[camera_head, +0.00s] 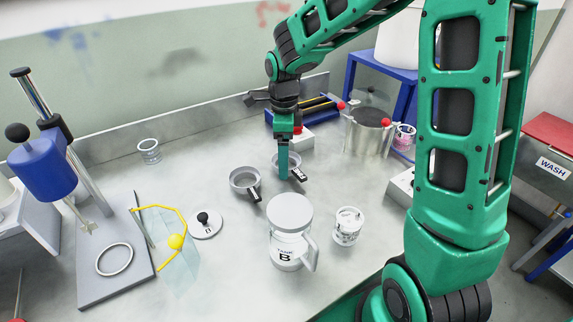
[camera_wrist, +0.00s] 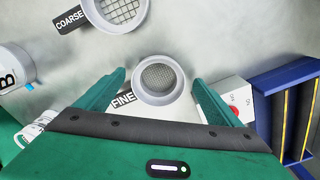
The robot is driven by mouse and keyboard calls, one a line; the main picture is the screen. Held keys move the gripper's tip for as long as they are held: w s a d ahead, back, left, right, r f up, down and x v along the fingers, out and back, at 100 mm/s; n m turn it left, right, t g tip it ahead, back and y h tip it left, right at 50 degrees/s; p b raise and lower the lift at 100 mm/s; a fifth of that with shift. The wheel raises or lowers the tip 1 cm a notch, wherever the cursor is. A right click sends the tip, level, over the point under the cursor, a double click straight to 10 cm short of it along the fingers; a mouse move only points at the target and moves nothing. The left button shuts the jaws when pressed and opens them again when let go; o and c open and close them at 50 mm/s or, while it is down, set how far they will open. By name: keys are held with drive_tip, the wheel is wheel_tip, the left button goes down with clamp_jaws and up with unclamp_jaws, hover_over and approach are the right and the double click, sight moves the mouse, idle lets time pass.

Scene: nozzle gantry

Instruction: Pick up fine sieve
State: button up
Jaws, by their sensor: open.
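The fine sieve (camera_wrist: 160,82) is a round light-grey ring with a dense mesh and a black handle labelled FINE (camera_wrist: 123,98). In the wrist view it lies between the two green fingers of my gripper (camera_wrist: 158,80), which are spread apart with nothing held. In the head view my gripper (camera_head: 283,174) points down at the sieve (camera_head: 294,160) and hides part of it. I cannot tell the exact height of the fingertips above the table. The coarse sieve (camera_wrist: 121,10), with wider mesh and a COARSE label, lies apart; it also shows in the head view (camera_head: 243,178).
A white jug marked B (camera_head: 288,240) and a patterned cup (camera_head: 347,226) stand in front. A metal pot (camera_head: 369,134) and a blue rack (camera_head: 300,110) stand behind and right. A white box with a red button (camera_wrist: 231,98) is close to the right finger.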

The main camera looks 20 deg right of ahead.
drive_tip(key=shift+f, duration=0.3)
drive_tip(key=c, duration=1.2)
drive_tip(key=shift+o, duration=0.2)
drive_tip(key=shift+r, duration=0.1)
